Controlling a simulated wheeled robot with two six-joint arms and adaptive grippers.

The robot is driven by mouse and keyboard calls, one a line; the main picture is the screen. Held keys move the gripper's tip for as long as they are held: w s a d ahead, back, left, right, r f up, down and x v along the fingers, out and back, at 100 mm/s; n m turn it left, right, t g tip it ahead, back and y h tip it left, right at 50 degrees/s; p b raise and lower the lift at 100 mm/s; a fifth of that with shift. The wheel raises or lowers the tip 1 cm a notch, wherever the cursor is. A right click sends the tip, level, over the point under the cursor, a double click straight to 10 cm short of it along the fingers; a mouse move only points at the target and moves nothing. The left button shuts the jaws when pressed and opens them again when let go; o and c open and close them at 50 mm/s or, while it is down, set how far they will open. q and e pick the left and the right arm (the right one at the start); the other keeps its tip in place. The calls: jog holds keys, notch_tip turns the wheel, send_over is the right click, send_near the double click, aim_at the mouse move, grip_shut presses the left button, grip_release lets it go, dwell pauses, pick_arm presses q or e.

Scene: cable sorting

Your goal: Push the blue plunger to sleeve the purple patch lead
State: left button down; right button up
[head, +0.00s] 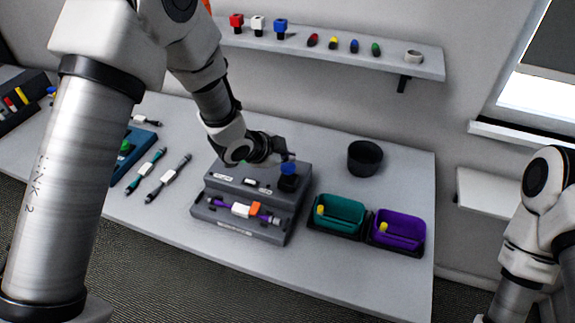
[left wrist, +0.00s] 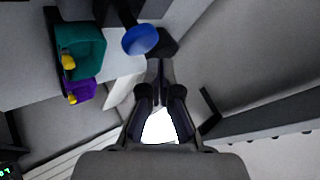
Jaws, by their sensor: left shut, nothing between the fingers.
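The purple patch lead (head: 222,206) lies along the front of a grey bench fixture (head: 240,228), with a white tag and an orange piece on it. The blue plunger (head: 288,168) stands on a black block at the fixture's back right; its blue cap (left wrist: 140,40) also shows in the left wrist view, beside the fingers. My left gripper (head: 280,154) is shut and empty, just above and behind the plunger; its fingers (left wrist: 161,68) are together in the left wrist view. I cannot tell whether it touches the cap. My right gripper is out of view.
A black cup (head: 364,158) stands behind the teal bin (head: 340,213) and purple bin (head: 399,229), each holding something yellow. Two more leads (head: 168,178) lie left of the fixture. A wall shelf (head: 340,52) carries small coloured parts above the table.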

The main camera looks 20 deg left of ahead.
aim_at(290, 166)
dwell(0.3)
pick_arm(q)
jog(key=shift+f+b, duration=0.35)
jog(key=shift+f, duration=0.1)
jog(key=shift+f+b, duration=1.1)
jog(key=shift+f, duration=0.25)
dwell(1.0)
jog(key=shift+r, duration=0.15)
jog(key=shift+r+p, duration=1.5)
jog(key=shift+r, duration=0.15)
jog(key=shift+r, duration=0.15)
notch_tip(290, 166, up, 6)
jog(key=p, duration=0.5)
